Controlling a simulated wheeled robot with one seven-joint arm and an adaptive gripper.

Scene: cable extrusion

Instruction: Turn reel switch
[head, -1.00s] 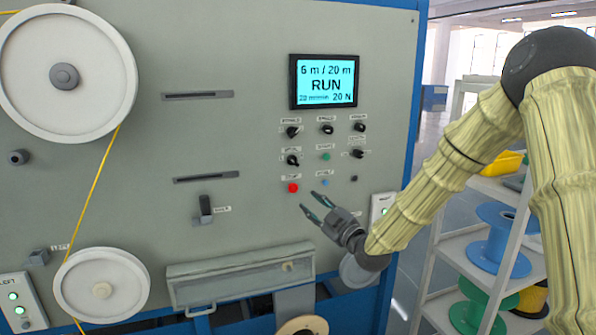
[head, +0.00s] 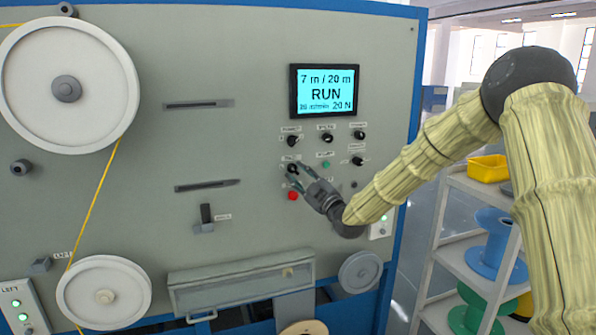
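A grey machine panel (head: 250,60) carries small black rotary switches in rows below a screen. The left switch of the second row (head: 292,168) is partly covered by my gripper (head: 291,171). Its label is too small to read with certainty, so I cannot confirm it is the reel switch. My fingertips are at this switch, seemingly one on each side. I cannot tell whether they touch or grip it. The screen (head: 326,91) reads 7 m / 20 m, RUN, 20 N.
A red button (head: 293,196) is just below my fingers, and a green button (head: 326,165) is to the right. Other black switches (head: 326,137) are above. A yellow cable (head: 95,200) runs between white wheels at left. A shelf with spools (head: 490,255) stands at right.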

